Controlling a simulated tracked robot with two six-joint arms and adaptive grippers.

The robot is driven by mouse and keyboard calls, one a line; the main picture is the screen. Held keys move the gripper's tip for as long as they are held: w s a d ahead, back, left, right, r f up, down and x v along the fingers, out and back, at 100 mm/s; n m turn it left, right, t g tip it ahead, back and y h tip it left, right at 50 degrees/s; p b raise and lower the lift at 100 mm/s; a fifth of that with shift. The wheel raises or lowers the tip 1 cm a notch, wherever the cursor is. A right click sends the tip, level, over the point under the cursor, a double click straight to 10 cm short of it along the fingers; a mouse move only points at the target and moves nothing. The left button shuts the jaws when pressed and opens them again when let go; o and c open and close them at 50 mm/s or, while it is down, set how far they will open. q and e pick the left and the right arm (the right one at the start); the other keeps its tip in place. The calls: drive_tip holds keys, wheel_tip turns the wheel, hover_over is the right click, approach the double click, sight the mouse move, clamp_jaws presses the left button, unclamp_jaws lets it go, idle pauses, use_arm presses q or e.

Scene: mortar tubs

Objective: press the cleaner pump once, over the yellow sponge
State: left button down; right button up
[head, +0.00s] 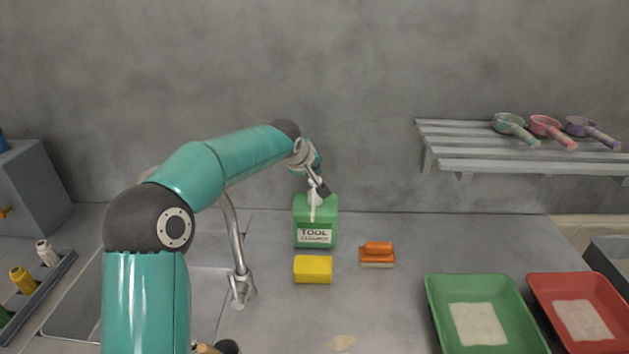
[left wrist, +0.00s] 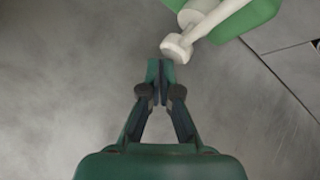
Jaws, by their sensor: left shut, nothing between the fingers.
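The green cleaner bottle (head: 315,216), labelled "TOOL CLEANER", stands upright on the counter with a white pump (head: 313,201) on top. The yellow sponge (head: 312,270) lies on the counter in front of it. My left gripper (head: 322,190) is shut and empty at the pump's top, partly covering it. In the left wrist view, my shut fingertips (left wrist: 160,70) are just beside the white pump head (left wrist: 178,47), and part of the green bottle (left wrist: 255,18) shows at the upper right. I cannot tell whether they touch. My right gripper is not in view.
An orange-handled float (head: 377,255) lies right of the sponge. Green (head: 437,310) and red (head: 540,305) tubs stand at the right. A slatted shelf (head: 470,140) holds colored scoops. A sink (head: 205,290) with a metal faucet (head: 236,240) is at the left.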

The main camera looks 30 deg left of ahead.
use_arm(q)
drive_tip(key=shift+s+f+b, duration=0.1)
drive_tip(key=shift+f+b, duration=0.9)
drive_tip(key=shift+f, duration=0.15)
idle(0.9)
drive_tip(key=shift+d, duration=0.1)
drive_tip(key=shift+r+p, duration=0.6)
drive_tip(key=shift+r, duration=0.1)
drive_tip(key=shift+r+p, duration=0.4)
drive_tip(key=shift+r, duration=0.35)
drive_tip(key=shift+r, duration=0.15)
drive_tip(key=shift+r+p, duration=1.9)
drive_tip(key=shift+r, duration=0.55)
drive_tip(key=shift+f, duration=0.1)
